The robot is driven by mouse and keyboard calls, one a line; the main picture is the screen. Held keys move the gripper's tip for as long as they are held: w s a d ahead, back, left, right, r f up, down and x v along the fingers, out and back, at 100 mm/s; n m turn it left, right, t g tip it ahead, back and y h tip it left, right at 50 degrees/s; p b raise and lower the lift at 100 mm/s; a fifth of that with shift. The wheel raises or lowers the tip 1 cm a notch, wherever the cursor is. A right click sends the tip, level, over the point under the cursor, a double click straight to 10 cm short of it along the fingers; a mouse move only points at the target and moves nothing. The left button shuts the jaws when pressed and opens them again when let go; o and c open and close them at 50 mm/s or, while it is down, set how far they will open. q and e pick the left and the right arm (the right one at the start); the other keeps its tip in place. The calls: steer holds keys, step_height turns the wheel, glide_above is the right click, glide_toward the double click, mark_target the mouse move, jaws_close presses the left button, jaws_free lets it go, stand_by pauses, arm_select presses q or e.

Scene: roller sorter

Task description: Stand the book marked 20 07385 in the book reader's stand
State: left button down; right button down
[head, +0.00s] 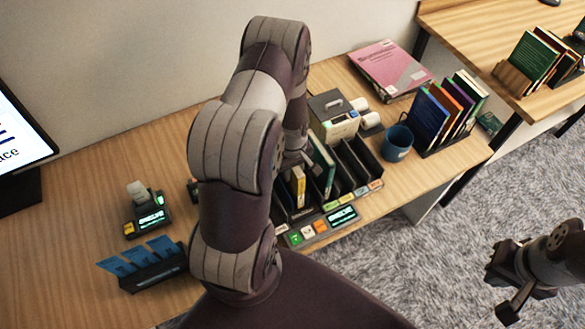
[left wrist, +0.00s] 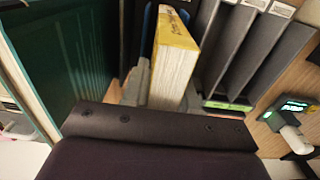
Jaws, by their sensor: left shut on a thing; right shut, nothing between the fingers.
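A book with a yellow cover (head: 298,187) stands upright in a dark slotted sorter (head: 362,168). In the left wrist view this book (left wrist: 172,65) shows its yellow edge and cream pages; I cannot read its number. My left gripper (left wrist: 165,85) is shut on it; in the head view my arm largely hides this gripper. My right gripper (head: 507,290) is shut and empty, off the table above the carpet. A small device with a lit display (head: 150,218) and a grey upright part stands left of the sorter; I cannot tell whether it is the book reader.
A green book (head: 322,165) stands close beside the yellow one. A button panel (head: 320,227) lies before the sorter.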

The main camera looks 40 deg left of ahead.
arm_select(q)
steer(key=shift+f, duration=0.2)
steer(key=c, duration=0.8)
jaws_free()
step_height(320, 180, up, 13)
steer(key=shift+f+b, duration=0.1)
steer(key=shift+b, duration=0.9)
